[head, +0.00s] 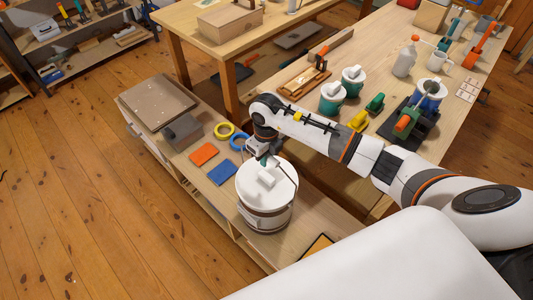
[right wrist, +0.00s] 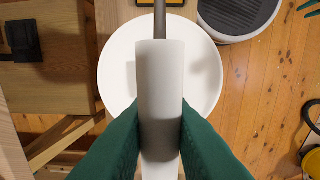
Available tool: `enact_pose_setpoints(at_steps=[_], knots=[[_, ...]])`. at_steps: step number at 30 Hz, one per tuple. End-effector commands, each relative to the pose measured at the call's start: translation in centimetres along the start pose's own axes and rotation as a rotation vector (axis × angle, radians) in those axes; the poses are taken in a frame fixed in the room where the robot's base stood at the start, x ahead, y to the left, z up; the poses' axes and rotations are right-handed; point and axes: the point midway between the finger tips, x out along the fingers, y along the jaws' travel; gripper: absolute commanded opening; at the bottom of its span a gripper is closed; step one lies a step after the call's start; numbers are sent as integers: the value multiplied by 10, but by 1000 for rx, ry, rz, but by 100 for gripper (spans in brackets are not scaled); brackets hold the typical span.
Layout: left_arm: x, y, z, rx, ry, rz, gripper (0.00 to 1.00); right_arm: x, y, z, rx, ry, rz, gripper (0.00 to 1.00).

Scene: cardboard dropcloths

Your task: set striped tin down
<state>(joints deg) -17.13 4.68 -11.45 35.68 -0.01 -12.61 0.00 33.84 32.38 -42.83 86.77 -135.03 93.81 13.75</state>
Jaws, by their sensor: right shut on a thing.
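The striped tin (head: 262,208) is white with dark brown bands, a white lid and a thin wire handle with a white grip. In the head view it is upright over the low bench, near its front end. I cannot tell whether its base touches the bench. My right gripper (head: 264,160) is at the top of the tin. In the right wrist view my green fingers (right wrist: 160,140) are shut on the white grip (right wrist: 160,80), with the round white lid (right wrist: 115,70) behind it. My left gripper is not in view.
The low bench (head: 312,222) also bears a blue pad (head: 222,173), an orange pad (head: 204,153), a yellow ring (head: 224,130), a blue ring (head: 238,141), a grey block (head: 183,132) and a brown board (head: 157,101). A cluttered worktable (head: 372,52) stands behind my right arm.

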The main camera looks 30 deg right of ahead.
Motion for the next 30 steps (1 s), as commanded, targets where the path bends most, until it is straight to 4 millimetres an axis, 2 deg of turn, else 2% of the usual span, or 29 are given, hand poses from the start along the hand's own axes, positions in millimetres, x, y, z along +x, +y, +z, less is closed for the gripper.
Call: enact_pose_setpoints(at_steps=[1, 2, 5, 6, 17, 20, 30], knots=[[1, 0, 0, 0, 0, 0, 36, -2, 0, -2, 0, 6, 0, 0], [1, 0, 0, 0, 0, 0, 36, 1, 0, 0, 0, 0, 0, 22], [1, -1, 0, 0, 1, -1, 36, 0, 0, 0, 0, 0, 0, 38], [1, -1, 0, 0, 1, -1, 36, 0, 0, 0, 0, 0, 0, 41], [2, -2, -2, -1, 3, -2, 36, -7, 0, -1, 0, 3, 0, 41], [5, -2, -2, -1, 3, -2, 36, -20, 0, -1, -1, 5, 2, 41], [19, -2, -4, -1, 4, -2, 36, -91, 0, -1, -1, 5, 2, 41]])
